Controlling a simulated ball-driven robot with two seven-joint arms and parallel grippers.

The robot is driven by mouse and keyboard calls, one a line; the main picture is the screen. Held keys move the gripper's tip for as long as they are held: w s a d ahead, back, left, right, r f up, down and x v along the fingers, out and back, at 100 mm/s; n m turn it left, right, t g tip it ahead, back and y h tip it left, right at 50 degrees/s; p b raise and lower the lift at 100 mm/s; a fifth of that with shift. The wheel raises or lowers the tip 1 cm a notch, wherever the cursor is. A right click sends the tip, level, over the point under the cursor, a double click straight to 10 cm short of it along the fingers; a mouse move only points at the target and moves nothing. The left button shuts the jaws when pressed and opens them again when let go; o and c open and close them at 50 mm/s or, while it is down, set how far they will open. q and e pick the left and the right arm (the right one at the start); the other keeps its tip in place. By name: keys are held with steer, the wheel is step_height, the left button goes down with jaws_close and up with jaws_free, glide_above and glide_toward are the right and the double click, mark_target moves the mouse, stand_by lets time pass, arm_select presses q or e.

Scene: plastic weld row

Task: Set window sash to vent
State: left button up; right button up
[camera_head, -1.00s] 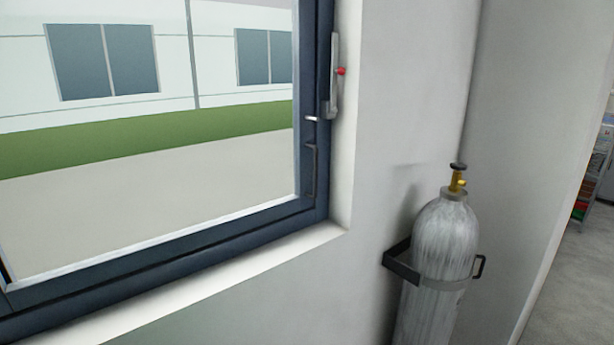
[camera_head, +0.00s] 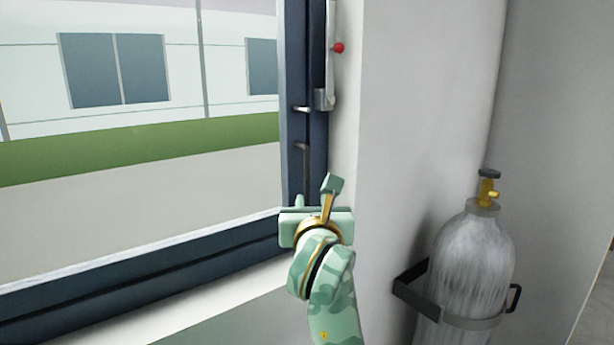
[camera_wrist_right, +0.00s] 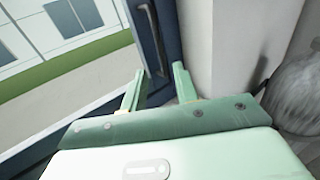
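The window sash (camera_head: 291,60) has a dark blue frame around clear glass and looks closed or nearly so; I cannot tell which. A dark pull handle (camera_head: 302,160) is on its right stile, and shows upright in the wrist view (camera_wrist_right: 152,40). A small silver catch (camera_head: 301,108) sits above the handle. A grey metal bar with a red knob (camera_head: 339,48) is on the wall side of the frame. My right gripper (camera_head: 316,192) is pale green, open and empty, just below the pull handle. In the wrist view its fingers (camera_wrist_right: 158,84) are apart, not touching the handle. My left gripper is out of view.
A grey gas cylinder (camera_head: 470,265) with a yellow valve stands at the right in a black wall bracket (camera_head: 412,287). A white sill (camera_head: 200,305) runs below the window. The wall (camera_head: 420,110) between window and cylinder is bare.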

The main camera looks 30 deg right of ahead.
mark_target(307, 178)
steer(key=p+x, duration=0.2)
steer(key=x, duration=1.2)
steer(key=shift+w+p, duration=0.3)
steer(key=shift+w, duration=0.1)
steer(key=shift+w+d+f, duration=0.2)
steer(key=shift+w+d, duration=0.1)
steer(key=shift+w, duration=0.25)
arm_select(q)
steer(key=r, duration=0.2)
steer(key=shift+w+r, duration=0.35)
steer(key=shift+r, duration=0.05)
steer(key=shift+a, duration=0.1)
arm_select(e)
steer(key=shift+s, duration=0.1)
steer(key=shift+c, duration=0.3)
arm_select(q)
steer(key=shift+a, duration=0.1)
arm_select(e)
steer(key=shift+a, duration=0.1)
jaws_close()
